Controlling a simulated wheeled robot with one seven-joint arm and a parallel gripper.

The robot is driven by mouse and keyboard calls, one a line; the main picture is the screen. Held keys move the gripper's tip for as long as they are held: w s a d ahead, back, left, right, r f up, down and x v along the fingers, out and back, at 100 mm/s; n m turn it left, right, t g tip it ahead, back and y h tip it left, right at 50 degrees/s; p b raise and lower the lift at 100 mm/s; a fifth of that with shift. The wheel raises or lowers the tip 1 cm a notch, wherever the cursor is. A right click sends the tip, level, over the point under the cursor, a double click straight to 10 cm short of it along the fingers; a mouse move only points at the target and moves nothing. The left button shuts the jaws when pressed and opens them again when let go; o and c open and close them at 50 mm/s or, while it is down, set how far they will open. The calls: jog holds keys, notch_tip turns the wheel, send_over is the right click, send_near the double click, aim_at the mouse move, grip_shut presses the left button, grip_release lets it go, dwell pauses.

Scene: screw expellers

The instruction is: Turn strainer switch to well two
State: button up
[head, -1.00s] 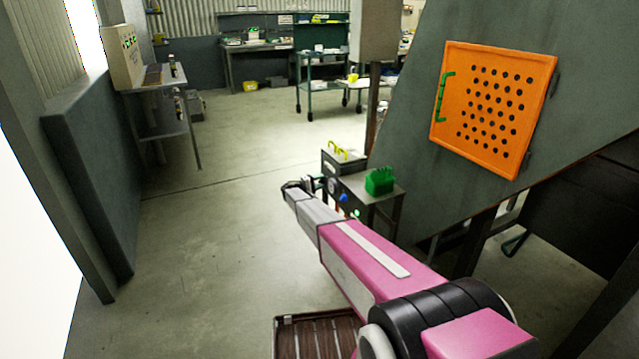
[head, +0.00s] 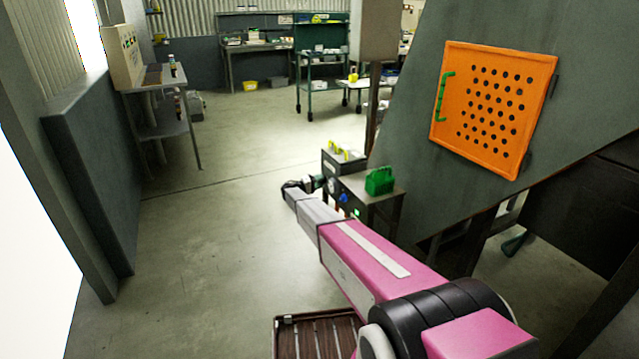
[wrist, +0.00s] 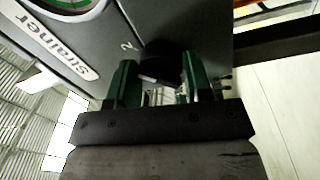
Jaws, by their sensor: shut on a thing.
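The strainer switch is a dark round knob (wrist: 162,62) on a grey panel (wrist: 125,25) in the wrist view. A white "Strainer" label (wrist: 47,42) and a small "2" are on the panel to its left. My gripper (wrist: 155,82) is shut on the knob, one green finger on each side. A pale mark shows on the knob, between the fingers. In the head view my gripper (head: 318,183) is at the side of the small control box (head: 350,190), and the knob is hidden there.
A gauge (wrist: 68,8) is on the panel above the label. A green carrier (head: 380,181) stands on the box's top. An orange perforated panel (head: 492,108) is at the right. Open floor (head: 220,240) lies to the left.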

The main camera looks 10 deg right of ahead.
jog(key=shift+f, duration=0.1)
jog(key=o, duration=0.9)
jog(key=r+v, duration=0.1)
jog(key=v, duration=0.9)
jog(key=shift+a+f, duration=0.4)
jog(key=shift+f, duration=0.1)
jog(key=shift+s, duration=0.1)
jog(key=s+d+r+g+y, duration=0.1)
jog(key=s+d+g+y, duration=0.45)
jog(key=s, duration=0.85)
jog(key=s+d+r+y, duration=0.1)
jog(key=s+d+y, duration=0.2)
jog(key=s+d, duration=0.85)
jog(key=s+a+r+y, duration=0.2)
jog(key=s+y, duration=0.1)
jog(key=s, duration=0.6)
jog(key=s+a+r+y, duration=0.2)
jog(key=s+y, duration=0.1)
jog(key=s, duration=0.7)
jog(key=s+a+r+m+y, duration=0.1)
jog(key=s+a+r+y, duration=0.1)
jog(key=s, duration=0.7)
jog(key=shift+s+a+r+y, duration=0.15)
jog(key=shift+a+r+y, duration=0.2)
jog(key=shift+y, duration=0.4)
